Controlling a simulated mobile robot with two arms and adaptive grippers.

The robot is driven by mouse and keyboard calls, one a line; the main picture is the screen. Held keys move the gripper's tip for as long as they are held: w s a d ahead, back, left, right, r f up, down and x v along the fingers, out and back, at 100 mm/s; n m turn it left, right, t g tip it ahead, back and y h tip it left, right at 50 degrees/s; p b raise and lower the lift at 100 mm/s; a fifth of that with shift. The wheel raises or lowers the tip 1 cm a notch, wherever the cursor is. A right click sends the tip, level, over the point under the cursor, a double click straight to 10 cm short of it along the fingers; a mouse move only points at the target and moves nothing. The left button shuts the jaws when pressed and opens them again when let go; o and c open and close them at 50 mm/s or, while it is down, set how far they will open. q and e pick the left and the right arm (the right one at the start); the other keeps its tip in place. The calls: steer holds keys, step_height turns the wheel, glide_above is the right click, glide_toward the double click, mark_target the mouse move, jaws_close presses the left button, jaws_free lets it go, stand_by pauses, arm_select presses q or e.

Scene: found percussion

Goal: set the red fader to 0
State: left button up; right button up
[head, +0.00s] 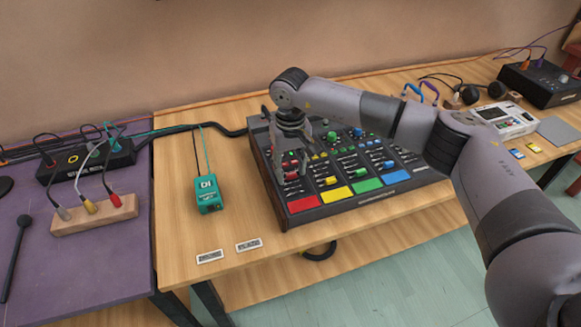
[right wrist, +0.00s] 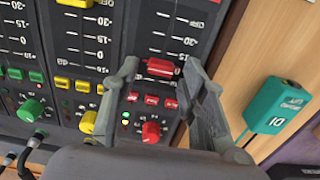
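The mixer (head: 395,190) stands on the wooden table, with red, yellow, green and blue columns. The red fader cap (right wrist: 160,67) shows in the right wrist view near the end of its slot closest to the red buttons, past the printed 0. My right gripper (head: 296,172) is over the red column in the head view. In the right wrist view its fingers (right wrist: 162,72) are spread on either side of the red cap, with gaps visible; nothing is gripped. The gripper partly hides the red column in the head view. My left gripper is not in view.
A red knob (right wrist: 151,131) and small red buttons (right wrist: 151,99) lie close to the cap. A yellow fader cap (right wrist: 80,4) is in the neighbouring column. A teal DI box (head: 208,194) stands left of the mixer. The table front holds two small labels (head: 249,244).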

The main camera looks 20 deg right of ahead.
mark_target(291, 173)
steer(key=shift+s+r, duration=0.1)
steer(key=shift+r, duration=0.1)
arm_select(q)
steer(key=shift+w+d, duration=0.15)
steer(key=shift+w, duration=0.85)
arm_select(e)
step_height(291, 173, up, 12)
